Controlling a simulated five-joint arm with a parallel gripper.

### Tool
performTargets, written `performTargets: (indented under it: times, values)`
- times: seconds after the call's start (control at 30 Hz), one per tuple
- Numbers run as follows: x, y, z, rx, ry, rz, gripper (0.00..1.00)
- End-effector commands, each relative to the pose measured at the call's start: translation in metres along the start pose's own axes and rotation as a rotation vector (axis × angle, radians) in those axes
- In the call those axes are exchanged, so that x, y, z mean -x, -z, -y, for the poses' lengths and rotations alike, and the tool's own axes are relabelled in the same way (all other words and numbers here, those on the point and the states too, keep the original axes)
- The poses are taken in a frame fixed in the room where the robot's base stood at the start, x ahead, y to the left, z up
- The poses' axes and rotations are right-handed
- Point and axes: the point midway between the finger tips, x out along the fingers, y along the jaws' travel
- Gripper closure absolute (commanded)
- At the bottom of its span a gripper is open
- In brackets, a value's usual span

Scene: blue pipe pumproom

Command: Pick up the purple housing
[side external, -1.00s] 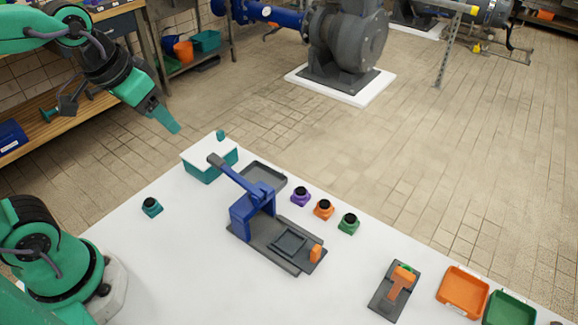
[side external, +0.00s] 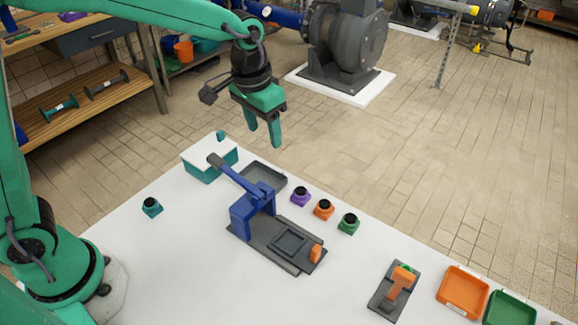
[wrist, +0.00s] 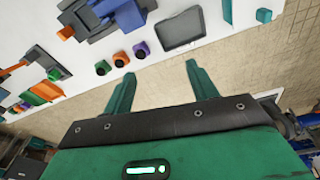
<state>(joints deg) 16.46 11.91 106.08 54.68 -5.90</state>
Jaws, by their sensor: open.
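The purple housing (side external: 300,197) is a small block with a black round top. It stands on the white table near its back edge, at the left end of a short row, and shows in the wrist view (wrist: 141,49) ahead of my fingers, slightly left of the gap between them. My gripper (side external: 263,146) is open and empty, fingers pointing down, above and beyond the table's back edge. It is clearly apart from the housing, higher and to its left in the side view. Both fingers (wrist: 161,88) show in the wrist view.
An orange housing (side external: 323,209) and a green housing (side external: 348,223) stand close right of the purple one. A dark grey tray (side external: 263,177) and a blue lever press (side external: 250,210) stand to its left. Orange (side external: 463,292) and green (side external: 509,308) bins are at right.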

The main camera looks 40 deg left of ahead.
Motion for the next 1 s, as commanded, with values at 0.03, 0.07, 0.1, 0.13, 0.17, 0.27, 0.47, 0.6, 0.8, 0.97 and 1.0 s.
performTargets:
  times: [0.03, 0.07, 0.1, 0.13, 0.17, 0.27, 0.47, 0.6, 0.8, 0.97, 1.0]
  values:
    - [-0.011, 0.006, -0.007, -0.009, 0.0, 0.018, 0.42]
    - [-0.017, 0.01, -0.01, -0.013, 0.001, 0.027, 0.42]
    - [-0.024, 0.014, -0.015, -0.02, 0.001, 0.038, 0.42]
    - [-0.03, 0.017, -0.018, -0.025, 0.001, 0.046, 0.42]
    - [-0.036, 0.02, -0.022, -0.029, 0.002, 0.054, 0.42]
    - [-0.055, 0.029, -0.034, -0.042, 0.004, 0.081, 0.42]
    - [-0.084, 0.039, -0.05, -0.06, 0.008, 0.117, 0.42]
    - [-0.093, 0.041, -0.055, -0.065, 0.009, 0.127, 0.42]
    - [-0.095, 0.041, -0.056, -0.066, 0.009, 0.128, 0.42]
    - [-0.105, 0.04, -0.055, -0.066, 0.01, 0.131, 0.42]
    - [-0.108, 0.039, -0.055, -0.066, 0.01, 0.131, 0.42]
